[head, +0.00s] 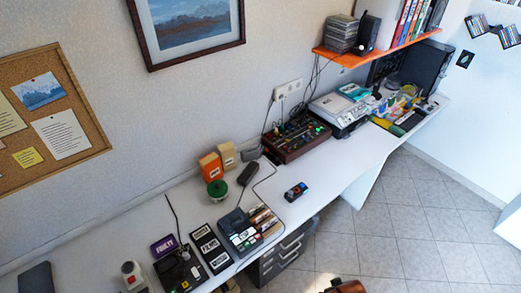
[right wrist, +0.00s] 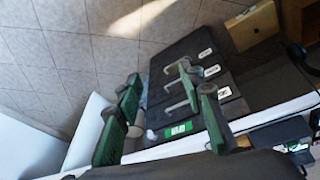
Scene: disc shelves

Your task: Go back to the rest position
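My right gripper (right wrist: 158,84) shows in the right wrist view, with its two green fingers spread apart and nothing seen held between them. It hangs over the tiled floor beside a black drawer unit (right wrist: 185,45) with grey handles. The edge of the white desk lies below and beside it in that view. Neither gripper can be made out in the head view, and my left gripper is in no frame. The rest position itself has no visible mark.
The long white desk (head: 335,172) carries electronic devices, boxes and a green-lidded jar. The drawer unit (head: 284,252) stands under it. An orange shelf (head: 372,57) is on the wall above. The tiled floor (head: 400,225) at right is mostly clear.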

